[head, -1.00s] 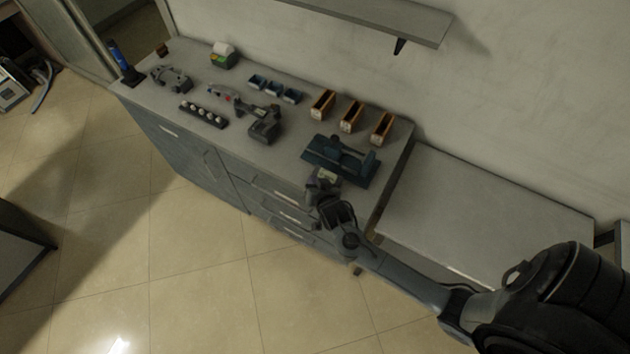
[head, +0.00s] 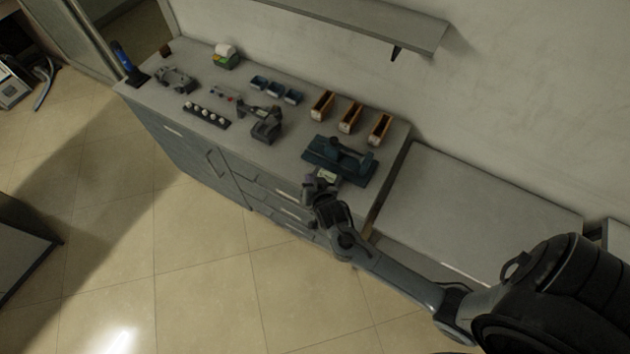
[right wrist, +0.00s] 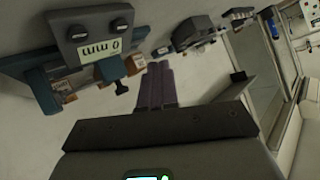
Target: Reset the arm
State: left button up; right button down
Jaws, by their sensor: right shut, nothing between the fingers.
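My right arm comes in from the lower right in the head view. Its gripper (head: 312,183) is at the front edge of the grey workbench (head: 200,150), just in front of a dark teal fixture (head: 362,169). In the right wrist view the two gripper fingers (right wrist: 160,78) are pressed together with nothing between them. My left gripper is not in view.
Wooden bins (head: 350,118), blue bins (head: 275,90) and a grey device (head: 267,127) stand on the workbench. A lower bare table (head: 470,215) adjoins it at right. A shelf (head: 360,25) hangs on the wall. The tiled floor (head: 200,290) in front is clear.

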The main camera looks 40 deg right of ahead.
dwell(0.3)
jog(key=s+a+r+n+g+y+p, duration=0.2)
jog(key=s+a+r+n+p, duration=0.3)
jog(key=s+r, duration=0.5)
jog(key=s+a+r+n+g+y+p, duration=0.2)
jog(key=s+a+r+n+g+p, duration=0.2)
jog(key=s+r, duration=0.5)
jog(key=s+n+g+p, duration=0.1)
jog(key=s+p, duration=0.1)
jog(key=s, duration=0.1)
jog(key=shift+s+a+r+y, duration=0.3)
jog(key=shift+a+r+y, duration=0.05)
jog(key=shift+r+y, duration=0.05)
